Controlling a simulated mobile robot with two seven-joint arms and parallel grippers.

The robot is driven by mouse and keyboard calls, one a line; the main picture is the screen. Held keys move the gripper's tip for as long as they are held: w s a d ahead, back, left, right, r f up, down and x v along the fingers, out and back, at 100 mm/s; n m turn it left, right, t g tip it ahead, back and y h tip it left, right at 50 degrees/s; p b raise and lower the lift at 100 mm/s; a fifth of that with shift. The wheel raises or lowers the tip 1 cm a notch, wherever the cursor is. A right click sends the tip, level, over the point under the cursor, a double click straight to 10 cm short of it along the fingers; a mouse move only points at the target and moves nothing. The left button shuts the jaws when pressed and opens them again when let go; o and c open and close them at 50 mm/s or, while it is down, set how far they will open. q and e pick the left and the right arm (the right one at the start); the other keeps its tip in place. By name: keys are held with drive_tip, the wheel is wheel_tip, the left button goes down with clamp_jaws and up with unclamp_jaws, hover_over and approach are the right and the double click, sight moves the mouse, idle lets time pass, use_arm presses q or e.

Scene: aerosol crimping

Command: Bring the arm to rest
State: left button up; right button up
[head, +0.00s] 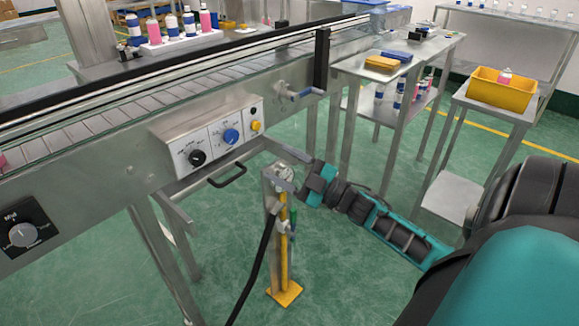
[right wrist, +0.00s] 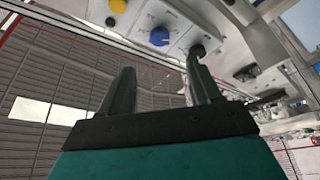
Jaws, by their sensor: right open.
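My right arm comes in from the right in the head view, stretched low over the floor toward the conveyor. My right gripper (head: 295,178) is by the top of a slim steel post with a yellow base (head: 286,293); I cannot tell whether they touch. In the right wrist view, the two dark fingers of the right gripper (right wrist: 160,68) stand apart with nothing between them. Beyond them is the control panel (head: 212,137) with black, blue and yellow knobs; its blue knob (right wrist: 159,36) shows in the wrist view. My left gripper is not in view.
The conveyor (head: 130,118) crosses the left and middle. A white tray of bottles (head: 183,40) stands behind it. A steel table (head: 420,57) and a stand with a yellow bin (head: 500,92) are to the right. A black cable (head: 257,270) hangs beside the post. Green floor is open below.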

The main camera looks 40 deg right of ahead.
drive_tip(key=shift+s+d+f, duration=0.15)
drive_tip(key=shift+s+d, duration=0.05)
drive_tip(key=shift+s, duration=0.35)
